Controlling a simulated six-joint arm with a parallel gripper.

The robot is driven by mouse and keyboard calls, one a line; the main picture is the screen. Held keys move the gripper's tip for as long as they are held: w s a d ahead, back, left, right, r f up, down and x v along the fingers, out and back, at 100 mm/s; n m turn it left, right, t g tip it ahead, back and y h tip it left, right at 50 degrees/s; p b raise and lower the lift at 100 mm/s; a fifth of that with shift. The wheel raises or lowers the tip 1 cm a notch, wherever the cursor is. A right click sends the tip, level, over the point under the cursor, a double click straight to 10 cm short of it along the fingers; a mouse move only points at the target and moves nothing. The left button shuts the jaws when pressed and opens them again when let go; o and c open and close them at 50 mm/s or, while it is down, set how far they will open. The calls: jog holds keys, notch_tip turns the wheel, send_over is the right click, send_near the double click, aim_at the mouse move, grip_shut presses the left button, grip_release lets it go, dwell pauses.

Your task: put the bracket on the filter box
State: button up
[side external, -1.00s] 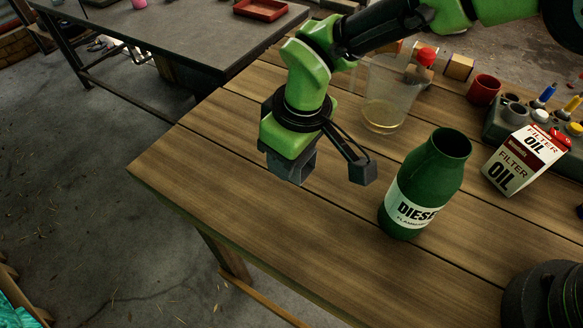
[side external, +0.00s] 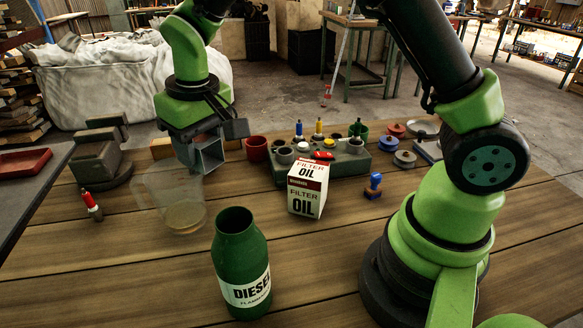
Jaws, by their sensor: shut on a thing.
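The filter box (side external: 304,199) is a white and dark red carton marked FILTER OIL. It stands upright on the wooden table, right of centre. My gripper (side external: 212,140) is up and to the left of it, pointing down and shut on the bracket (side external: 209,155). The bracket is a grey-blue, square-looking piece with an open middle. It is held in the air, apart from the box, and in the picture it sits just above the clear cup. The far side of the grip is hidden.
A green diesel bottle (side external: 240,265) stands in front, with the clear cup (side external: 165,195) behind it to the left. Behind the box are a grey holder (side external: 345,163) with several items and a red cup (side external: 256,149). A blue stamp-like thing (side external: 374,187) is to the right.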

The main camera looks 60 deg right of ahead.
jog(key=s+d+r+m, duration=0.2)
jog(key=s+d+m, duration=0.2)
jog(key=d, duration=0.5)
jog(key=m+h, duration=0.1)
jog(key=m, duration=0.3)
send_over(309, 166)
jog(key=f, duration=0.4)
jog(key=shift+s+a, duration=0.25)
jog(key=shift+a, duration=0.05)
jog(key=shift+f, duration=2.35)
jog(key=shift+f, duration=0.15)
jog(key=o, duration=1)
jog(key=shift+c, duration=0.2)
